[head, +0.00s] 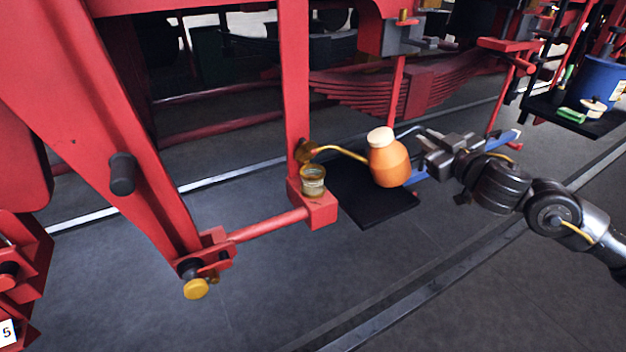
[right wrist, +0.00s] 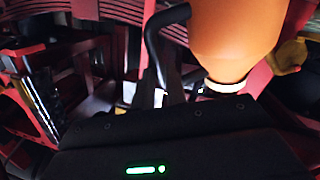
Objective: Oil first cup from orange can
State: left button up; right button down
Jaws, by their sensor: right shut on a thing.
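The orange can (head: 388,165) has a cream cap and a thin brass spout (head: 342,152) that points left. My right gripper (head: 428,145) is shut on its dark handle, which shows in the right wrist view (right wrist: 155,45) beside the orange body (right wrist: 235,40). The can looks roughly upright. A small glass cup (head: 313,182) with a brass rim sits on the red bracket. A round brass piece (head: 305,151) stands just above it. The spout's end is close to this piece, above the cup; I cannot tell whether they touch. No oil stream is visible. My left gripper is out of view.
A dark flat tray (head: 372,208) lies below the can. Red rods and frame parts (head: 270,226) surround the cup on the left, with a yellow knob (head: 195,289) lower down. A blue bucket (head: 599,80) stands on a dark shelf at the right. The grey floor in front is open.

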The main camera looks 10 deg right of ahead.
jog(key=shift+r, duration=0.15)
jog(key=shift+a+r+n+p, duration=0.1)
jog(key=shift+n+p, duration=0.2)
jog(key=shift+p, duration=0.05)
jog(key=shift+a+r+p, duration=0.15)
jog(key=shift+r+p, duration=0.1)
jog(key=shift+p, duration=0.2)
dwell(0.3)
jog(key=shift+r, duration=0.1)
dwell(3.7)
jog(key=shift+a+r+n+p, duration=0.15)
jog(key=shift+r+n+p, duration=0.35)
jog(key=shift+p, duration=0.3)
dwell(2.1)
